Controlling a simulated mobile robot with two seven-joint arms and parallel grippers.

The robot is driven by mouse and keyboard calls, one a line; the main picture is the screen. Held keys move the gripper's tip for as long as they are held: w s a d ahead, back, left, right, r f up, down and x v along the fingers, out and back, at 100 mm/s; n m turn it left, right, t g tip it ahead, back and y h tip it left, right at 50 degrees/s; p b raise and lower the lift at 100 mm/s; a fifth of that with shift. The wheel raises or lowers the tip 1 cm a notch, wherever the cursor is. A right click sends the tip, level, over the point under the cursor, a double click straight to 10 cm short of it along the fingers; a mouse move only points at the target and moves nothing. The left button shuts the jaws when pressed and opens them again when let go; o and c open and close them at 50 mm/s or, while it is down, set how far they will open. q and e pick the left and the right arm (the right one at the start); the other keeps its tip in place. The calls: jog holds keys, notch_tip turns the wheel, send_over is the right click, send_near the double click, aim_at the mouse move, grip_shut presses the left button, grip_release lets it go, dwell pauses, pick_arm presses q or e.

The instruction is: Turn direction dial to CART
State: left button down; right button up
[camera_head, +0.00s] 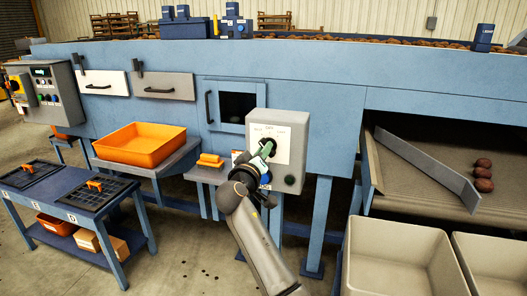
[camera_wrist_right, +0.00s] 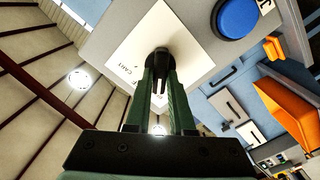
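The direction dial (camera_wrist_right: 158,58) is a black knob on a white label plate (camera_wrist_right: 125,62) in the right wrist view. The word CART is readable on the plate, left of the dial. In the head view the dial sits on the front of a grey control box (camera_head: 291,128), largely hidden by my gripper. My right gripper (camera_head: 265,151) is at the box front. In the wrist view its green fingers (camera_wrist_right: 161,80) stand close on both sides of the dial's black grip and appear shut on it. The dial's exact pointing is hard to read. My left gripper is not in view.
A blue button (camera_wrist_right: 237,17) is beside the plate; a dark green button (camera_head: 290,180) is low on the box. An orange tray (camera_head: 140,160) stands left. Beige bins (camera_head: 400,232) stand front right, below a conveyor (camera_head: 425,190) with several potatoes.

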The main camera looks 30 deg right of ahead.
grip_shut()
